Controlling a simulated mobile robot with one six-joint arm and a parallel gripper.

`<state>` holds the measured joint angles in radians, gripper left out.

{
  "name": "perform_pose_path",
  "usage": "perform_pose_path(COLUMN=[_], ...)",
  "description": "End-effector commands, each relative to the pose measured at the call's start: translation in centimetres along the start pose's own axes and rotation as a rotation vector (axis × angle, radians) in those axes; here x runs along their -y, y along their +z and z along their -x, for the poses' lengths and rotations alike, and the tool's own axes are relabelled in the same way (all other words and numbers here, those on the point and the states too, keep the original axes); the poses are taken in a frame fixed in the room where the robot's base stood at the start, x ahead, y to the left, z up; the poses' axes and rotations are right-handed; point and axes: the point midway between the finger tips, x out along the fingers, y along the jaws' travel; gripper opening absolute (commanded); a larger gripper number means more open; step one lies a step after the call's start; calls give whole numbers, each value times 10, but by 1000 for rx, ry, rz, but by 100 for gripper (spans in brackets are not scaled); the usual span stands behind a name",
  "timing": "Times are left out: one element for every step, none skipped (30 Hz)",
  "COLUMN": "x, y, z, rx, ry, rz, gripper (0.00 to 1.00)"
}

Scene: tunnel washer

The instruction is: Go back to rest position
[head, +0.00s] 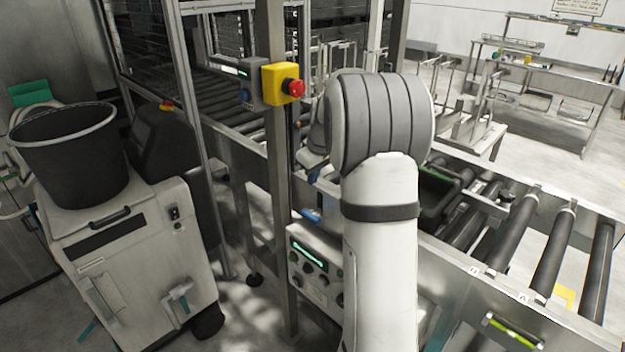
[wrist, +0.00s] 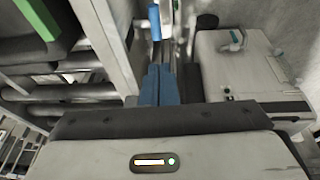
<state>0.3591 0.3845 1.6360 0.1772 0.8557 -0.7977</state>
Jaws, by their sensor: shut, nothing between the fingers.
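My gripper (wrist: 160,84) shows in the wrist view as a pair of blue fingers close together, shut and with nothing seen between them. In the head view my arm hides most of it. A small blue piece (head: 311,216) shows just left of my arm there, above the control panel; I cannot tell whether it is a fingertip. A blue cylinder (wrist: 154,22) lies beyond the fingers in the wrist view, apart from them.
A control panel (head: 311,262) stands close left of my arm. A metal post (head: 276,150) carries a yellow box with a red emergency button (head: 292,88). A black bucket (head: 70,160) stands on a white cabinet (head: 140,255) at left.

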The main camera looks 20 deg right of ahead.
Motion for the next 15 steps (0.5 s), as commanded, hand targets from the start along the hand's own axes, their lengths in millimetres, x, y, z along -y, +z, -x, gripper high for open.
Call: perform_pose_path(x=[0,0,0,0,0,0,0,0,0,0,0,2,7,13,24], y=[0,0,0,0,0,0,0,0,0,0,0,0,1,3,5], z=[0,0,0,0,0,0,0,0,0,0,0,2,5,10,16], rx=[0,0,0,0,0,0,0,0,0,0,0,-1,0,1,3], ry=[0,0,0,0,0,0,0,0,0,0,0,1,0,0,0], rz=[0,0,0,0,0,0,0,0,0,0,0,-1,-4,-10,-17], gripper=[0,0,0,0,0,0,0,0,0,0,0,0,0,0,0])
